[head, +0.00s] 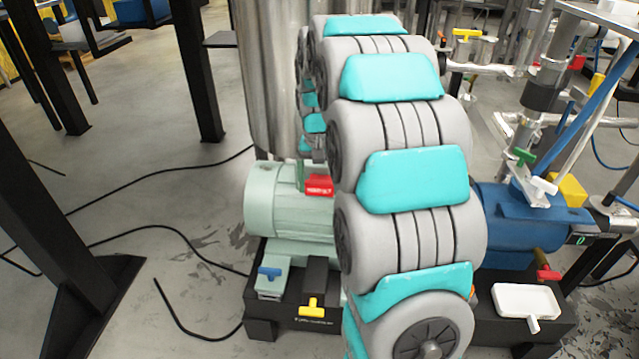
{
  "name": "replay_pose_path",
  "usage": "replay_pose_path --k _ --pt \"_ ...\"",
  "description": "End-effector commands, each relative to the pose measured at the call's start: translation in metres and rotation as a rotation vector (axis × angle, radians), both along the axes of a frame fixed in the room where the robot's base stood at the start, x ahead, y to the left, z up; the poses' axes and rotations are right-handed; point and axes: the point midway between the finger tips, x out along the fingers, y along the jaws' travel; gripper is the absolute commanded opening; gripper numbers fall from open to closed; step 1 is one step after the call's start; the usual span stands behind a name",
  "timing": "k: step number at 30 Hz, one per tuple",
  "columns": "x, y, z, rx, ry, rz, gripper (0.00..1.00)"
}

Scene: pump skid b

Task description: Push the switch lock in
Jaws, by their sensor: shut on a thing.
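The red switch lock (319,186), a small block with white lettering, shows at the upper right end of the pale green motor (285,205). My arm curves over from the front and comes down behind its own links. Only a small grey part of my gripper (319,153) shows, just above the red lock. It appears shut on the lock, but my arm hides most of the fingers and the contact. How far in the lock sits cannot be told.
A steel tank (262,90) stands behind. A blue pump (525,225) with pipes and coloured valve handles is right. Black cables cross the open floor at left.

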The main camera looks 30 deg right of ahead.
Motion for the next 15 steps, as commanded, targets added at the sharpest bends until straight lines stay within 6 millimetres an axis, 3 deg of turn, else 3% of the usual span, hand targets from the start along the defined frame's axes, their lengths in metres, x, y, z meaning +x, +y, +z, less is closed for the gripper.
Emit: replay_pose_path --k 9,15 --pt "0.025 -0.016 0.002 -0.001 -0.004 0.000 0.00" --pt "0.029 -0.019 0.001 -0.001 -0.003 0.000 0.00"
